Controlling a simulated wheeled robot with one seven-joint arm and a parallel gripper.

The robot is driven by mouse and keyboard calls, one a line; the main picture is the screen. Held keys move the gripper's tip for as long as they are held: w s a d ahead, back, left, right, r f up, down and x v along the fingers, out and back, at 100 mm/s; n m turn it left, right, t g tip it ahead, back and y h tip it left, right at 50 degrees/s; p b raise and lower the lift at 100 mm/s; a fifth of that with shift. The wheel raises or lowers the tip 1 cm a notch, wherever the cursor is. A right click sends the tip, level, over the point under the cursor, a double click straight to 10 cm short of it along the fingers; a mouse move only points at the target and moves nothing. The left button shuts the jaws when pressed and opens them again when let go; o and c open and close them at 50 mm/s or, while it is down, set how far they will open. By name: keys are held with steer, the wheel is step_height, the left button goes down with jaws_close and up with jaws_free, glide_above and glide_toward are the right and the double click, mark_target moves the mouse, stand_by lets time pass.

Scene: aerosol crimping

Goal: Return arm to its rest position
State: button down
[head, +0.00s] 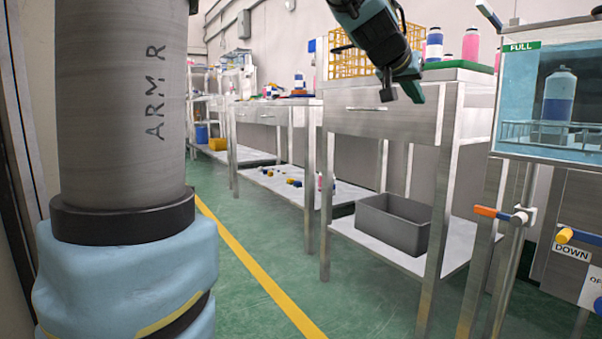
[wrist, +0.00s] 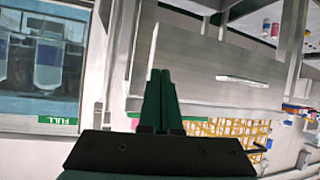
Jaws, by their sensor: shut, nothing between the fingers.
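My gripper (head: 401,92) hangs in the air at the upper right of the head view, in front of the steel table with a drawer. Its dark green fingers point down. In the wrist view my gripper (wrist: 162,78) shows its two fingers closed together with nothing between them. The drawer front (wrist: 215,65) lies behind the fingertips in the wrist view, and they look apart from it.
A yellow wire rack (head: 346,62) and pink bottles (head: 470,44) stand on the table. A grey bin (head: 393,223) sits on its lower shelf. A machine with a window (head: 552,100) marked FULL stands at right. The green floor (head: 235,290) is clear.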

steer(key=s+a+f+n+g+y+p, duration=0.1)
steer(key=a+f+n+g+y+p, duration=0.15)
steer(key=a+f, duration=0.6)
steer(key=s+a+f+n+g+y+p, duration=0.1)
steer(key=s+a+f+n+y+p, duration=0.2)
steer(key=a+f, duration=0.55)
steer(key=s+a+f+n+g+y+p, duration=0.1)
steer(key=s+a+f+g+p, duration=0.15)
steer(key=s+a, duration=0.35)
steer(key=s+a+f+g+y+p, duration=0.1)
steer(key=s+a+f+y+p, duration=0.25)
steer(key=a, duration=0.55)
step_height(320, 180, up, 37)
steer(key=s+h+p, duration=0.1)
steer(key=s+p, duration=0.1)
steer(key=p, duration=3.6)
steer(key=shift+r, duration=0.2)
steer(key=shift+a+n, duration=0.1)
steer(key=shift+n, duration=0.15)
